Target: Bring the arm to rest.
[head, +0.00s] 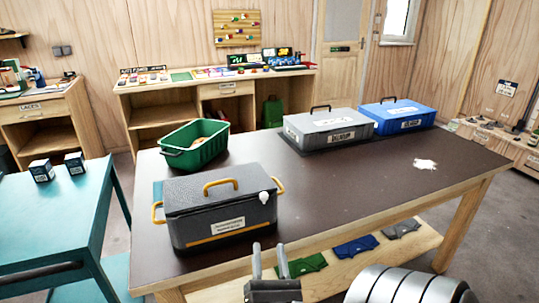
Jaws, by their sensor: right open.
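My right gripper (269,262) shows at the bottom middle of the head view. Its two grey fingers point up and stand apart, with nothing between them. It is in front of the near edge of the brown-topped table (350,205), below a dark grey lidded box (218,207) with yellow handles in the picture. A pale ribbed part of my right arm shows at the bottom right. My left gripper is not in view.
On the table are an open green crate (195,145), a grey case (330,129), a blue case (398,115) and a white patch (425,165). Folded cloth-like items (355,246) lie on the lower shelf. A teal table (55,215) stands left. The tabletop's right front is clear.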

